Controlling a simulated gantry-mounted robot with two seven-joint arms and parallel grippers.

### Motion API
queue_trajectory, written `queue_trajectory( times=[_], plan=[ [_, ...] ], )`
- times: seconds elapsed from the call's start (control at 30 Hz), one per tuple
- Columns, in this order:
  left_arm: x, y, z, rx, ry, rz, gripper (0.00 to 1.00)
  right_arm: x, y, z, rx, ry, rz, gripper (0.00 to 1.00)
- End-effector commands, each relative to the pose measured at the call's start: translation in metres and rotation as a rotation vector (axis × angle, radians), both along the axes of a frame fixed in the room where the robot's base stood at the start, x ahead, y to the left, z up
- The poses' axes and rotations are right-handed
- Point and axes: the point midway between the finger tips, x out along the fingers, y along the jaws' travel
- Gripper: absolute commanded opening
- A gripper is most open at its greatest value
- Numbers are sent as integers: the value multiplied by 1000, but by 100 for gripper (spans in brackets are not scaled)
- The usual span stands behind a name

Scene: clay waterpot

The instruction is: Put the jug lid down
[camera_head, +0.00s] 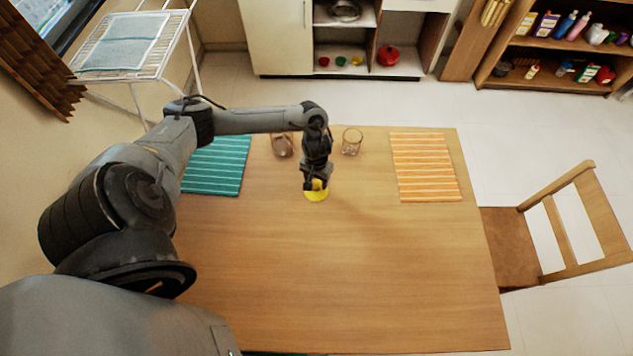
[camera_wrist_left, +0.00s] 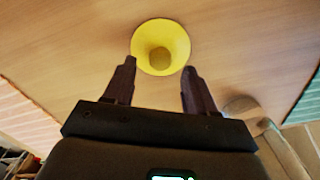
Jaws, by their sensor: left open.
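The yellow jug lid (camera_head: 316,196) is a round disc with a darker knob in its middle. It appears to lie on the wooden table, knob up. In the left wrist view the lid (camera_wrist_left: 177,57) is just beyond my fingertips. My left gripper (camera_head: 315,185) points down over it and covers part of it in the head view. In the left wrist view its two fingers (camera_wrist_left: 160,66) are spread apart with nothing between them. I cannot make out a jug. My right gripper is not in view.
Two glass vessels stand behind the gripper, one at left (camera_head: 282,145) and a clear glass at right (camera_head: 352,141). A teal striped mat (camera_head: 218,165) lies left, an orange striped mat (camera_head: 424,167) right. The table (camera_head: 350,270) is bare in front. A chair (camera_head: 512,245) stands at right.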

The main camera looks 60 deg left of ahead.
Motion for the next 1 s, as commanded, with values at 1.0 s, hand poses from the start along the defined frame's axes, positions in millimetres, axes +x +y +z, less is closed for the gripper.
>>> queue_trajectory(
  times=[1.0],
  plan=[
    [23, -216, 65, -33, -458, -638, 56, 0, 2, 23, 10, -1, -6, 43]
  ],
)
